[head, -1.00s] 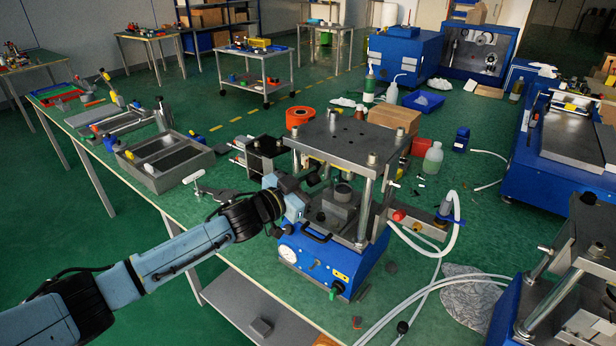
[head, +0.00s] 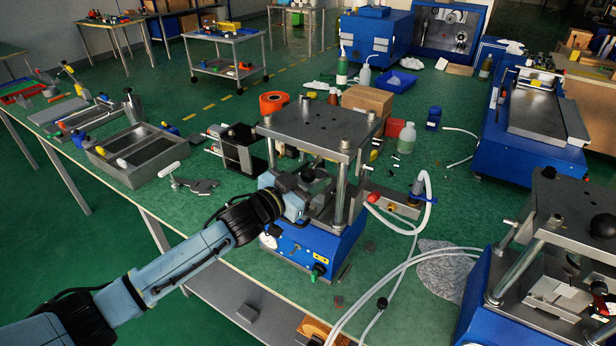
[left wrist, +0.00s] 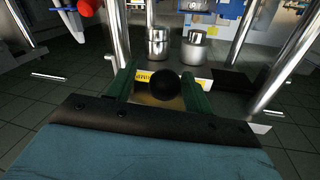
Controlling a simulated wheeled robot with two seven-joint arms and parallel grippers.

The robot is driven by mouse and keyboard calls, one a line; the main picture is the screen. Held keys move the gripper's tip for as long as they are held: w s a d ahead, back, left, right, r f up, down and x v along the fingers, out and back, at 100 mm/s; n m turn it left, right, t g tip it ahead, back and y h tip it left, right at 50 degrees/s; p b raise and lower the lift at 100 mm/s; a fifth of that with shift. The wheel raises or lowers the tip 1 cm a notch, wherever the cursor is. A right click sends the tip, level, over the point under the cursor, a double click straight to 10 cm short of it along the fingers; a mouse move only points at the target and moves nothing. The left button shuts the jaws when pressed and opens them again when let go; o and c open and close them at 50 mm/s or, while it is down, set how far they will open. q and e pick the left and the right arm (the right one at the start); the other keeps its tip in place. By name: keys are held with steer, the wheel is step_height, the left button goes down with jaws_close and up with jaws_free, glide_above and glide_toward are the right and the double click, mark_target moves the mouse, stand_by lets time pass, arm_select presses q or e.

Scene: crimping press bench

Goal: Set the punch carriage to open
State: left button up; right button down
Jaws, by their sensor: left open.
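The press has a blue base (head: 322,247), steel posts and a thick steel top plate (head: 322,127). My left gripper (head: 306,192) is at its near left side, between base and top plate. In the left wrist view my open green fingers (left wrist: 160,88) stand on either side of a round black knob (left wrist: 165,87). I cannot tell whether they touch it. Behind the knob are a yellow label (left wrist: 204,84) and two steel cylinders (left wrist: 194,49). In the head view my gripper and the posts hide much of the punch carriage, so its position is unclear. My right gripper is not in view.
A second press (head: 545,270) stands at the right edge. White hoses (head: 385,275) run over the bench on the right. A grey tray (head: 137,157) and a clamp (head: 190,182) lie to the left. A cardboard box (head: 367,101) and bottles stand behind the press.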

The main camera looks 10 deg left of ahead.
arm_select(q)
steer(key=v, duration=1.3)
steer(key=shift+s+b, duration=0.15)
steer(key=shift+b, duration=0.25)
steer(key=shift+a, duration=0.1)
steer(key=a+f+n+g+y+b, duration=0.1)
steer(key=a+f+n+y, duration=0.2)
steer(key=f, duration=0.9)
steer(key=a+f+n+g+y+b, duration=0.1)
steer(key=a+f+y, duration=0.3)
steer(key=f, duration=0.7)
steer(key=s+a+f+n+g+y+b, duration=0.1)
steer(key=s+a+f+g, duration=0.1)
steer(key=s+f, duration=0.45)
steer(key=s+a+f+g+b, duration=0.1)
steer(key=s+a+f+g, duration=0.15)
steer(key=f, duration=0.75)
steer(key=s+f+g+y, duration=0.1)
steer(key=s+f+g, duration=0.2)
steer(key=s+f, duration=1.1)
steer(key=s+d+f+g+b, duration=0.1)
steer(key=s+d+f+g, duration=0.1)
steer(key=s, duration=0.9)
steer(key=s+d+f+n+g+b, duration=0.1)
steer(key=s+d+f+g, duration=0.2)
steer(key=s, duration=0.8)
step_height(320, 180, down, 2)
steer(key=shift+s+f, duration=0.1)
steer(key=shift+s, duration=0.05)
